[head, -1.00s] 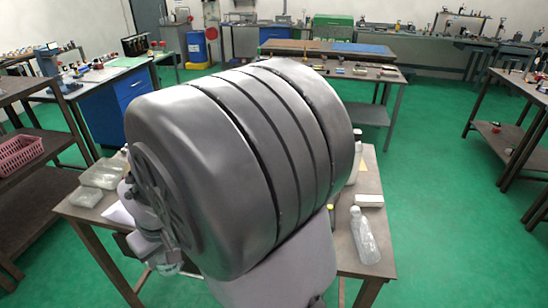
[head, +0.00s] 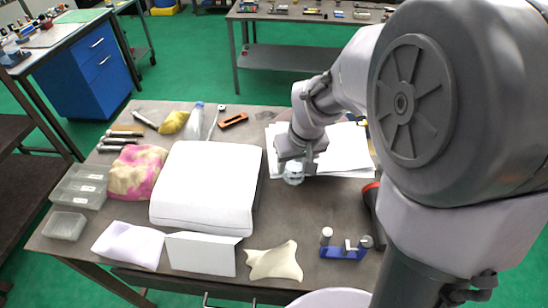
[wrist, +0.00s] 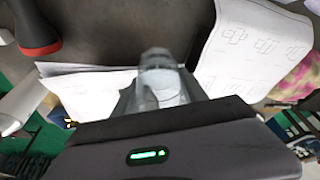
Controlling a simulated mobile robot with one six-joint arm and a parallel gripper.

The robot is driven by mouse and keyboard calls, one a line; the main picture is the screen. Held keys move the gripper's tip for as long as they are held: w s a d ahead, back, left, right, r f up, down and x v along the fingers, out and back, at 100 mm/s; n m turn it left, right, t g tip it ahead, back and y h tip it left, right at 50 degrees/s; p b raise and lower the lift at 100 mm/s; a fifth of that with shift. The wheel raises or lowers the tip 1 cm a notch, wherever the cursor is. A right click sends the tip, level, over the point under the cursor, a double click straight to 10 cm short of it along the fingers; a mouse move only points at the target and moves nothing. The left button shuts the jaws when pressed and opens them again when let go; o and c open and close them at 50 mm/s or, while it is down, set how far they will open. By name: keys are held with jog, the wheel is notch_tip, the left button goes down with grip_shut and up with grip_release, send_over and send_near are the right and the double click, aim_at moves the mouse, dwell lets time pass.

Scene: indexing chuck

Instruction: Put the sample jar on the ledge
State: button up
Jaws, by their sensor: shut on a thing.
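My gripper (head: 297,160) is shut on a clear sample jar (head: 293,174), low over the worktable beside the white papers. The jar shows blurred between the fingers in the wrist view (wrist: 160,80). I cannot tell whether its base touches the table. No part is plainly recognisable as the ledge. A large white block (head: 205,190) with rounded edges stands left of the jar, and a white upright panel (head: 203,254) is in front of it.
White papers (head: 345,155) lie behind and right of the jar. A blue stand (head: 343,252) with metal parts is at the front right. Cloths, clear boxes (head: 80,187) and tools crowd the left. Bare table (head: 290,215) shows between block and stand.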

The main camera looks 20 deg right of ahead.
notch_tip(320, 180, down, 14)
jog(key=b, duration=0.4)
jog(key=shift+r, duration=0.2)
jog(key=shift+s, duration=0.1)
jog(key=shift+f+b, duration=0.2)
jog(key=shift+b, duration=0.15)
jog(key=o, duration=1.4)
